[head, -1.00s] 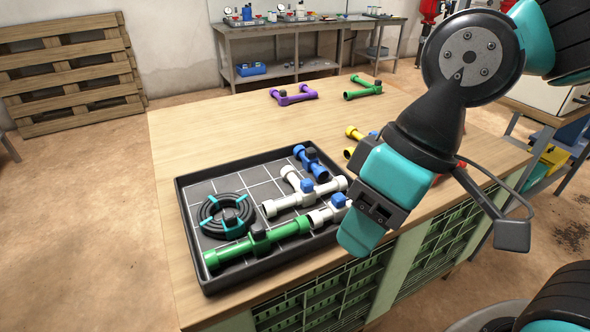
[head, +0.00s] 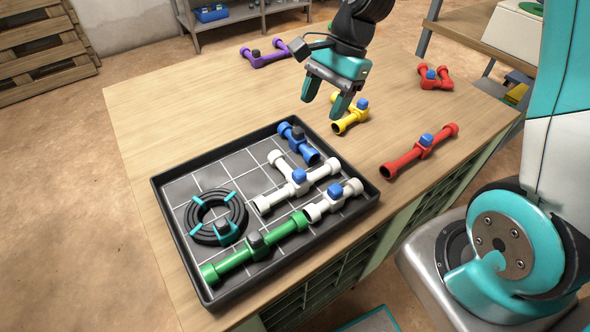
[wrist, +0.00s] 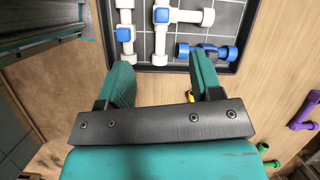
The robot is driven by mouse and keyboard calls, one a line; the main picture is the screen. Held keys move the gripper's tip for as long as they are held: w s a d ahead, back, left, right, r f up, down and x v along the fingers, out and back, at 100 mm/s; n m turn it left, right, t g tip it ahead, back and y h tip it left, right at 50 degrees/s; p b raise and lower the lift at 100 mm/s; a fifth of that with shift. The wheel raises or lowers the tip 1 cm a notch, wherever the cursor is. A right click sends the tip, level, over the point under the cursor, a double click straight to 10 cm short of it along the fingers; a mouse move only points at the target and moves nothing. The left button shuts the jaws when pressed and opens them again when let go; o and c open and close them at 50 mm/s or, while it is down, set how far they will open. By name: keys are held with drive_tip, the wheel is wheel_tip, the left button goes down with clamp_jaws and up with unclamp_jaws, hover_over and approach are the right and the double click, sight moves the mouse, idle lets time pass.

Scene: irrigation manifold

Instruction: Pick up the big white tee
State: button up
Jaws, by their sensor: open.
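The big white tee (head: 290,190) lies in the black tray (head: 190,281), with a blue cap at its joint and a branch toward the back left. It also shows in the wrist view (wrist: 185,16), beyond my fingertips. A smaller white fitting with a blue cap (head: 333,200) lies just right of it in the head view. My gripper (head: 322,102) is open and empty, above the table behind the tray's back right corner. In the wrist view its two fingers (wrist: 163,75) are spread, with nothing between them but table and tray edge.
The tray also holds a blue fitting (head: 298,142), a green pipe (head: 254,247) and a coiled black hose (head: 215,217). Yellow (head: 350,118), red (head: 420,150) and purple (head: 265,55) fittings lie on the table (head: 150,110). The table left of the tray is clear.

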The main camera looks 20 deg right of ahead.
wheel_tip(320, 180, down, 2)
drive_tip(key=w+d+f+m, duration=0.1)
drive_tip(key=m, duration=0.2)
hover_over(300, 172)
drive_tip(key=d, duration=0.2)
drive_tip(key=f, duration=0.8)
drive_tip(key=shift+w+d+f, duration=0.15)
drive_tip(key=shift+w+f, duration=0.25)
drive_tip(key=shift+x, duration=3)
drive_tip(key=shift+s, duration=0.15)
clamp_jaws()
